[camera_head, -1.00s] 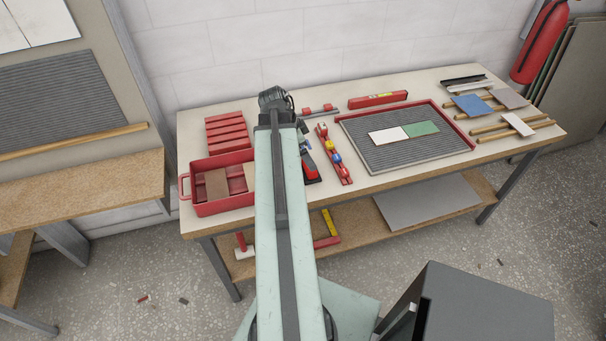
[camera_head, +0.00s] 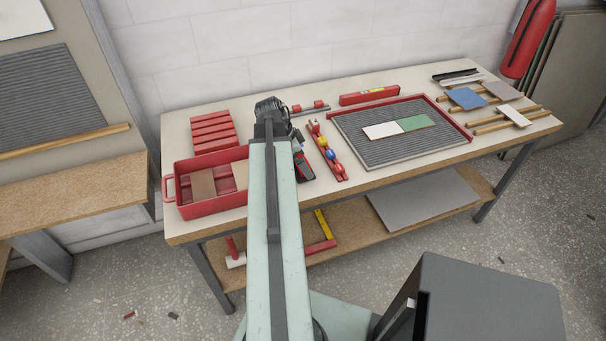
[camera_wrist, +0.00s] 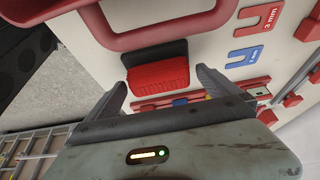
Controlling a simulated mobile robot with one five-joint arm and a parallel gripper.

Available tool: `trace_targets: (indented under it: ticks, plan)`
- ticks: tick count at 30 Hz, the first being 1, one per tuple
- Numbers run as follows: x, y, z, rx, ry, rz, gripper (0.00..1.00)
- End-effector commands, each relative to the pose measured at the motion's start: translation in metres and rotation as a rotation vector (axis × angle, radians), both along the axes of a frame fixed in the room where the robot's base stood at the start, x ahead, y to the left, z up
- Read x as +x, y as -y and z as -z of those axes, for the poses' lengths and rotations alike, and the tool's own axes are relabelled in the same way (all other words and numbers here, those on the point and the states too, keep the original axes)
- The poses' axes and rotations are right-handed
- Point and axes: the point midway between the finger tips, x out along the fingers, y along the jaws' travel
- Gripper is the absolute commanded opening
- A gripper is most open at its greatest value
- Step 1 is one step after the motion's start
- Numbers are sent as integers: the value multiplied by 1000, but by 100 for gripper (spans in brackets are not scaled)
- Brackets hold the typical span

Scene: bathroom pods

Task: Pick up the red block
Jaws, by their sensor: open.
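A red block with a ribbed face and a black side (camera_wrist: 160,70) lies on the pale tabletop in the wrist view. My open gripper (camera_wrist: 162,80) has one finger to each side of it. I cannot tell whether either finger touches it. In the head view, a small red-and-black piece (camera_head: 304,168) shows just right of my arm and looks like the same block. My arm hides part of the table there, and the fingertips cannot be made out in that view.
A red tray (camera_head: 208,209) stands left of my arm; a red handle (camera_wrist: 155,35) is close to the block. Red bars (camera_head: 212,131) lie behind the tray. A rail with coloured knobs (camera_head: 327,152) and a ribbed board (camera_head: 365,148) are to the right. Flat U-shaped shims (camera_wrist: 258,22) lie nearby.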

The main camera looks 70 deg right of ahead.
Motion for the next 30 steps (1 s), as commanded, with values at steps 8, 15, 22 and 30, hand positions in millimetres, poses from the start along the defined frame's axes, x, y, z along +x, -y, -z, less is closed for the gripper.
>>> trace_targets:
  ticks: [8, 15, 22, 30]
  plan:
    - [-3, 2, 7, 0, 0, 0, 97]
    - [-3, 2, 7, 0, 0, 1, 30]
    - [-3, 2, 6, 0, 0, 1, 30]
    - [-4, 2, -26, -1, 0, 2, 30]
